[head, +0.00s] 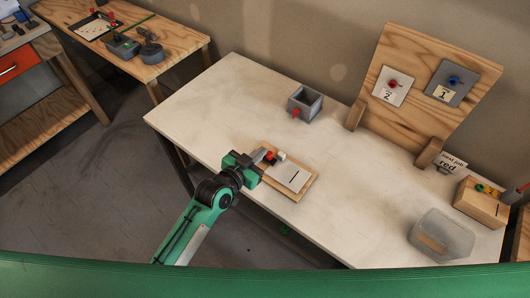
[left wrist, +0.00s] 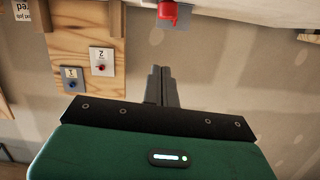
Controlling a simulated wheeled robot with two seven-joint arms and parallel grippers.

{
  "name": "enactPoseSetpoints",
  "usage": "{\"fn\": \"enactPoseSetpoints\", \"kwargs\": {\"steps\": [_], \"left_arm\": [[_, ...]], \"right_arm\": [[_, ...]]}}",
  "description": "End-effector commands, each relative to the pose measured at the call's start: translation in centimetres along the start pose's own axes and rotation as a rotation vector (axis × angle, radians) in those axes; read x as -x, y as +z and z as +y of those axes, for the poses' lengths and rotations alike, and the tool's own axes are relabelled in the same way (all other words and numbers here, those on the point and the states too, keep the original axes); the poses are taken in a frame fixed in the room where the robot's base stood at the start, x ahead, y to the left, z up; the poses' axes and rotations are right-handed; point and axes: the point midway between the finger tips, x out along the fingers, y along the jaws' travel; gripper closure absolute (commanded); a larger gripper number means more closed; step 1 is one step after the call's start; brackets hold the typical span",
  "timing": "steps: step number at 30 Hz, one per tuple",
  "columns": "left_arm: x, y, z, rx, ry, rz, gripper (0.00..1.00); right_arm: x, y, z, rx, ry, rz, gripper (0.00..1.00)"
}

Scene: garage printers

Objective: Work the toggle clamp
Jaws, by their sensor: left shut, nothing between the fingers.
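A wooden board (head: 308,192) lies on the pale table and carries a white plate with a black line (head: 289,176). At the board's far left corner is a small fixture with a red part (head: 271,157) and a whitish block (head: 282,155), which looks like the toggle clamp. My left gripper (head: 258,156) is shut and empty just left of the red part; I cannot tell whether it touches. The left wrist view shows its closed fingers (left wrist: 160,70), with a red part (left wrist: 168,12) at the top edge, apparently on the grey box. My right gripper is not in view.
A grey box (head: 305,104) with a red part stands behind the board. An upright wooden panel (head: 420,95) with knobs marked 2 and 1 stands at the back right. A clear bin (head: 441,235) sits at the right. The table (head: 215,110) is clear at left.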

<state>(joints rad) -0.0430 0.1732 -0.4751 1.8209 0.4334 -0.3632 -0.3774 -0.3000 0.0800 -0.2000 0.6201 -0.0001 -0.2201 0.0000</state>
Motion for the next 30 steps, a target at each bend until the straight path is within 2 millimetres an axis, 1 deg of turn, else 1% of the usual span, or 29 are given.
{"fn": "enactPoseSetpoints", "kwargs": {"steps": [1,6,7,9,15,19,27,30], "left_arm": [[-1.0,-0.3,0.0,0.000,0.000,0.000,1.00],[-3.6,-0.1,0.1,0.000,0.001,-0.002,1.00],[-3.6,0.8,0.0,-0.001,0.002,-0.006,1.00],[-3.8,1.8,0.0,-0.001,0.001,-0.005,1.00],[-4.2,3.5,0.0,-0.001,0.001,-0.002,1.00],[-4.3,3.9,0.1,-0.001,0.001,-0.002,1.00],[-4.3,3.9,0.1,-0.001,0.001,-0.001,1.00],[-4.3,4.3,0.1,-0.001,0.001,-0.002,1.00]], "right_arm": [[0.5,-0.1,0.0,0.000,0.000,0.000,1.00],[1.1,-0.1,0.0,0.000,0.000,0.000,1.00],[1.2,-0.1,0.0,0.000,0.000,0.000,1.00],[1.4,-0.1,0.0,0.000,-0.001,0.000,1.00],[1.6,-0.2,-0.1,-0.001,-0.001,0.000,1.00],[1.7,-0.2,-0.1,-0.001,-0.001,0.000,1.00],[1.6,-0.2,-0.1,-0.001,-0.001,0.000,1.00],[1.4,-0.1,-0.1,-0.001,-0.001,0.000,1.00]]}}
